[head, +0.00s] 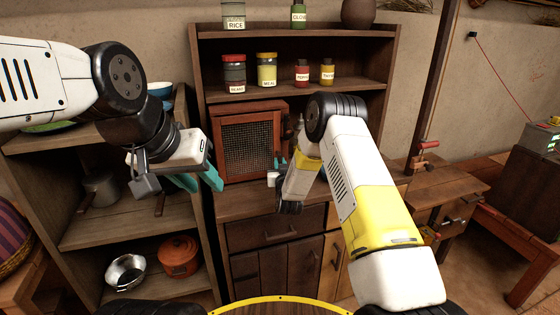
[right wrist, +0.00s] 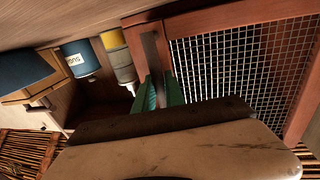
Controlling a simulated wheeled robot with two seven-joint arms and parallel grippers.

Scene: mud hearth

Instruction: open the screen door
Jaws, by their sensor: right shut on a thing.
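The screen door (head: 247,147) is a reddish wooden frame with wire mesh, on the small cabinet (head: 262,109) standing on the sideboard. It looks closed, with no gap that I can see. In the right wrist view the mesh (right wrist: 235,65) fills the upper right, and a narrow upright handle (right wrist: 152,50) stands at the frame's edge. My right gripper (head: 279,163) is at the door's right side; its teal fingers (right wrist: 161,88) are shut on the handle. My left gripper (head: 190,192) is open and empty, left of the cabinet, in front of the open shelf.
Labelled jars (head: 267,70) stand on the shelf above the cabinet. An orange pot (head: 178,256) and a metal bowl (head: 125,272) sit on the low left shelf. A wooden post (head: 432,90) rises at right.

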